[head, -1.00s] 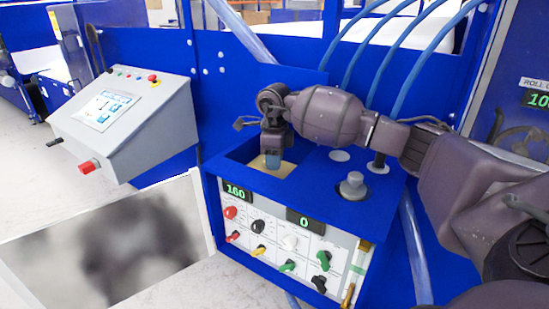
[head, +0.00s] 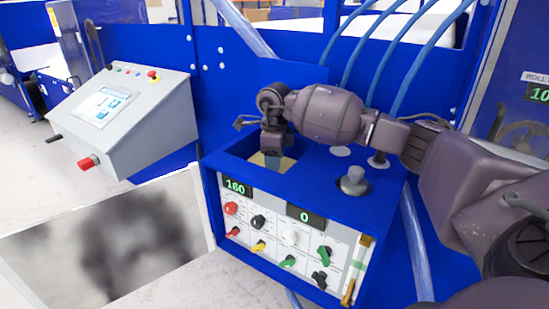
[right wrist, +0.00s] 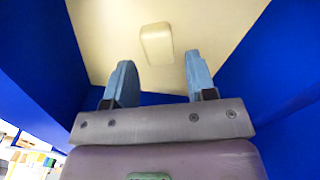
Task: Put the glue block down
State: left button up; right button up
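The glue block (right wrist: 157,44) is a small cream block with rounded edges. In the right wrist view it lies on a cream surface (right wrist: 100,30) between blue walls, ahead of my fingertips. My right gripper (right wrist: 158,72) is open, with its two blue fingers spread apart and nothing between them. The block appears clear of both fingers. In the head view my right gripper (head: 272,162) points down into the square recess of the blue machine (head: 345,208), and the block itself is hidden. My left gripper is not in view.
The recess walls are close around the right gripper. A metal knob (head: 353,182) stands on the machine top to its right. The front panel (head: 285,237) has several coloured switches and displays reading 160 and 0. A grey console (head: 125,120) stands at left.

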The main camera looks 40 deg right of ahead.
jog(key=shift+o, duration=0.3)
jog(key=shift+r, duration=0.1)
jog(key=shift+r, duration=0.2)
notch_tip(320, 180, up, 13)
jog(key=shift+f+b, duration=0.15)
jog(key=shift+b, duration=0.2)
jog(key=shift+f, duration=0.1)
dwell(0.4)
